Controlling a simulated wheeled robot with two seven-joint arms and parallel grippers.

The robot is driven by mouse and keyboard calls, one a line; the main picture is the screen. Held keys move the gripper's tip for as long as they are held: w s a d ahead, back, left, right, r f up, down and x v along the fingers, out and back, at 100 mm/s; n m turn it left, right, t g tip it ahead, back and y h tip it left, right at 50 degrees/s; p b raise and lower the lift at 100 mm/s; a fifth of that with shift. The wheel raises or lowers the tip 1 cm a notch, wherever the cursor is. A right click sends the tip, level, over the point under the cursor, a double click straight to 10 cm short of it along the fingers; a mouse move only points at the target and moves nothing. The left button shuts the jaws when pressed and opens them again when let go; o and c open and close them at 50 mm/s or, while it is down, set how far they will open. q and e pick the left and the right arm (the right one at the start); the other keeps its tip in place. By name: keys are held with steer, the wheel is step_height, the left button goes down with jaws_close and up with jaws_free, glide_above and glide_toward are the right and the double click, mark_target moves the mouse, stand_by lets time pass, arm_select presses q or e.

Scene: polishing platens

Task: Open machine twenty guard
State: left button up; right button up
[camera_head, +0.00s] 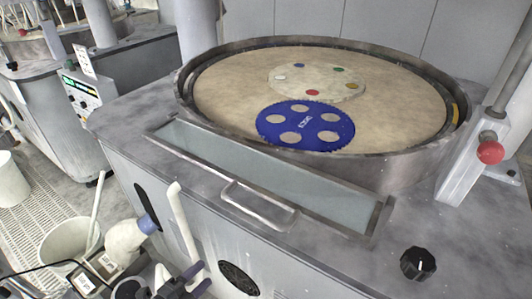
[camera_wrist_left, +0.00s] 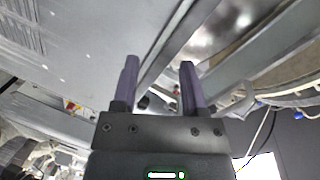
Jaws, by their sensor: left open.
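The machine guard is a long clear panel in a grey metal frame (camera_head: 335,218), along the front of the round platen (camera_head: 215,95). A looped metal handle (camera_head: 258,207) sticks out from the middle of its front edge. My left gripper (camera_head: 200,278) is low in front of the machine, below and left of the handle, and apart from it. In the left wrist view its two purple fingers (camera_wrist_left: 159,66) stand apart with nothing held between them. My right gripper is not in view. No number shows on the machine that I can read.
A blue disc with holes (camera_head: 305,126) and a pale disc with coloured dots (camera_head: 290,84) lie on the platen. A black knob (camera_head: 418,263) and a red button (camera_head: 490,152) are at the right. Another machine (camera_head: 85,100) and white buckets (camera_head: 65,245) stand at the left.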

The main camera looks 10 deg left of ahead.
mark_target(249, 214)
arm_select(q)
steer(key=d+r+m+h+p, duration=0.25)
steer(key=r+m+h, duration=0.2)
steer(key=r, duration=0.45)
steer(key=d+r+m+h+p, duration=0.1)
steer(key=d+r+m+h, duration=0.3)
steer(key=r, duration=0.5)
steer(key=w+d+y, duration=0.1)
steer(key=w+d, duration=0.4)
steer(key=w, duration=0.2)
steer(key=shift+d+r+m, duration=0.3)
steer(key=shift+r+m, duration=0.05)
jaws_close()
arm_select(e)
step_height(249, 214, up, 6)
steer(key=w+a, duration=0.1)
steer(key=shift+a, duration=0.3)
arm_select(q)
steer(key=shift+r, duration=0.15)
